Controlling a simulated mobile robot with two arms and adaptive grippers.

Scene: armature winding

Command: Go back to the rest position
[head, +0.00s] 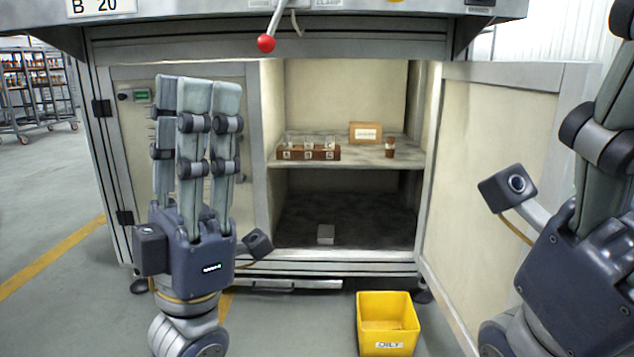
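My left gripper (190,98) is raised at the left, in front of the cabinet's closed left door (135,130). Its fingers point straight up, extended and side by side, with nothing held between them. My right gripper (598,145) is at the right edge, in front of the open right door (490,130). Its fingers point up and are cut off by the frame, so its opening and any contents are hidden. Both grippers stand apart from the shelf contents.
The open cabinet's shelf (360,152) holds a brown rack (308,153) with clear cups, a labelled box (365,132) and a small brown item (390,148). A small grey block (325,234) lies below. A yellow bin (388,325) stands on the floor. A red-knobbed lever (266,43) hangs above.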

